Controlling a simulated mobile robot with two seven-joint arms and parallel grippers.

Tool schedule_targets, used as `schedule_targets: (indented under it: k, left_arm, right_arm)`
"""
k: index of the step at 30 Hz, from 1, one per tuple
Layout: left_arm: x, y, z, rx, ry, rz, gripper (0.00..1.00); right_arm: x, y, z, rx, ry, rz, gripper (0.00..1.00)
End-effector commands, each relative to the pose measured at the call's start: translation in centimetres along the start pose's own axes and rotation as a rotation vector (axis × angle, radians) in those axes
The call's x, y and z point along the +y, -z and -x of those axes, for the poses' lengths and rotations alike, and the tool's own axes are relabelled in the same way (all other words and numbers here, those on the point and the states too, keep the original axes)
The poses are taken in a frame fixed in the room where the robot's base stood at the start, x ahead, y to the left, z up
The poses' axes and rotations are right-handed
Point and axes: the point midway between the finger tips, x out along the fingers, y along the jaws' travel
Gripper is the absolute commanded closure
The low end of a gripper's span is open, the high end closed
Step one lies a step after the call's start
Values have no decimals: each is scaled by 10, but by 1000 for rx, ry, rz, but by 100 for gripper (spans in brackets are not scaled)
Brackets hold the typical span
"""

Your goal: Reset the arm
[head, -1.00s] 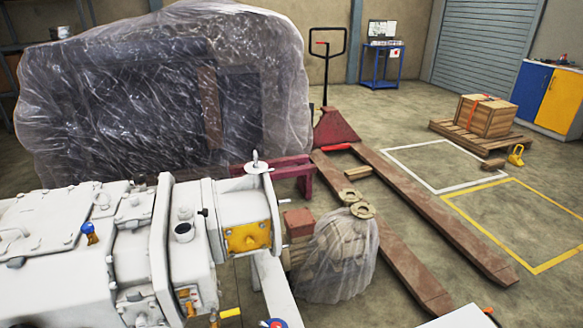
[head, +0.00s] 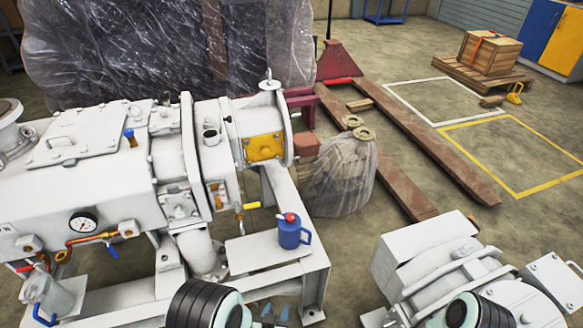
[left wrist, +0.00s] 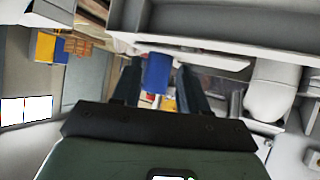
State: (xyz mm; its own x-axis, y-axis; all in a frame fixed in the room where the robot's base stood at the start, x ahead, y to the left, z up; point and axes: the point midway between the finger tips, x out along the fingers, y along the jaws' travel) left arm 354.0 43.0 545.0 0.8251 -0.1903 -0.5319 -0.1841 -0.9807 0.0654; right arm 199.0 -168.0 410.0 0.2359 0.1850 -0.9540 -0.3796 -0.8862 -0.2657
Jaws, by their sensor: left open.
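My left gripper (head: 275,314) shows at the bottom edge of the head view, with only its dark fingertips visible beside my left arm. It is open and holds nothing. In the left wrist view its two fingers (left wrist: 159,68) stand apart, with a blue can seen beyond and between them. That blue can with a red cap (head: 290,233) stands upright on the white pump frame, farther off than the fingertips. My right arm shows at the bottom right of the head view, but its gripper is out of view.
The white vacuum pump (head: 90,165) fills the left side, on its white frame (head: 245,255). Another white machine (head: 425,265) stands at the lower right. A plastic-wrapped object (head: 340,180) and a pallet jack (head: 430,165) are behind. The yellow-marked floor area is empty.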

Motion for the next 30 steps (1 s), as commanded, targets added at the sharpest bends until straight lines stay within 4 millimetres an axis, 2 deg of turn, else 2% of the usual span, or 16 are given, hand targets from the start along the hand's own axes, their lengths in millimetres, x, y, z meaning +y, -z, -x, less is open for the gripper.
schedule_targets:
  k: [1, 5, 9, 12, 18, 23, 30]
  left_arm:
    - [-14, -16, 0, -54, 21, 33, 57]
    - [-41, -58, 5, -198, 61, 123, 57]
    - [-70, -108, 19, -370, 104, 252, 57]
    - [-83, -138, 33, -480, 125, 344, 57]
    - [-98, -180, 60, -639, 150, 503, 57]
    - [-105, -203, 80, -737, 159, 615, 57]
    - [-85, -173, 125, -806, 128, 617, 57]
  right_arm:
    - [0, 0, 0, 0, 0, 0, 52]
    - [0, 0, 0, 0, 0, 0, 52]
    - [0, 0, 0, 0, 0, 0, 52]
    - [0, 0, 0, 0, 0, 0, 52]
    - [0, 0, 0, 0, 0, 0, 52]
    - [0, 0, 0, 0, 0, 0, 52]
    - [-14, -20, 52, -70, 4, 5, 52]
